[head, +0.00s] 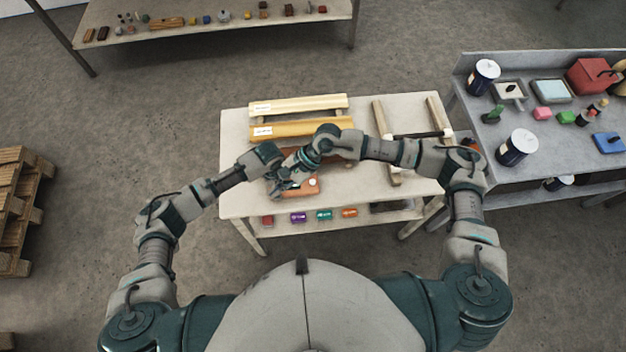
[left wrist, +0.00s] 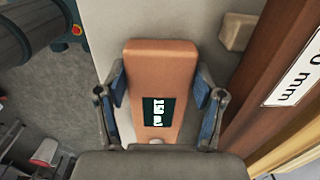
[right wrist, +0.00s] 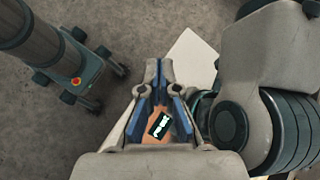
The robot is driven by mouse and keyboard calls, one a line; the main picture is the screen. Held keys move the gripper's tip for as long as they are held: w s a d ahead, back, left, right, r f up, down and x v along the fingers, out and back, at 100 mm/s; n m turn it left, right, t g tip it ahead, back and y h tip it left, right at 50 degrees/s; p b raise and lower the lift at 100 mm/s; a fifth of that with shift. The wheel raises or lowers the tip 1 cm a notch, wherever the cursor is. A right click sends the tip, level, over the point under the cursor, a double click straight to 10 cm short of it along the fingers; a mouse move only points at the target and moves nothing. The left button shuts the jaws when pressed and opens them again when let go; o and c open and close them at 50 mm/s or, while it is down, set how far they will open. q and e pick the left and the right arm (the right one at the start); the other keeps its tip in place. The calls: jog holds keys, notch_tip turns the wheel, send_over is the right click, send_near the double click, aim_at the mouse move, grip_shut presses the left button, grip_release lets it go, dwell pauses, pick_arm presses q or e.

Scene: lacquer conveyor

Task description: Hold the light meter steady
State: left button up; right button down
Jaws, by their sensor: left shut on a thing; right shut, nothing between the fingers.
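The light meter is an orange, block-like device (left wrist: 160,60) with a dark screen reading "150 mJ" in the left wrist view. My left gripper (left wrist: 160,78) is shut on it, one blue-padded finger on each side. In the head view, part of an orange body (head: 308,187) shows near the table's front edge, partly hidden by my arms. My right gripper (head: 280,188) is shut and empty, close to the meter. In the right wrist view its fingers (right wrist: 159,70) meet at the tips, and the meter's screen (right wrist: 159,125) shows between their bases.
The pale table (head: 237,190) carries yellowish boards (head: 300,104) at the back and a wooden frame (head: 380,120) at the right. A grey side bench (head: 560,140) holds cans and a red box (head: 592,76). A pallet stack (head: 18,200) stands left.

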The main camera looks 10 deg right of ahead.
pick_arm(q)
jog(key=shift+f, duration=0.15)
pick_arm(e)
jog(key=w+a+r+m+t+y, duration=0.2)
jog(key=a+r+m+t+y, duration=0.15)
jog(key=r+m+y, duration=0.65)
jog(key=w+d+r+m+t+h, duration=0.3)
jog(key=w+d+m+t, duration=0.4)
jog(key=w+m+t, duration=0.35)
jog(key=s+d+f+m+g+h, duration=0.1)
jog(key=d+f+m+h, duration=0.3)
jog(key=f, duration=0.4)
jog(key=s+d+f+m+g+h, duration=0.2)
jog(key=s+d+f+m+h, duration=0.1)
jog(key=f, duration=0.5)
jog(key=d+m+h, duration=0.1)
jog(key=d+h, duration=0.1)
jog(key=h, duration=0.1)
jog(key=shift+s, duration=0.35)
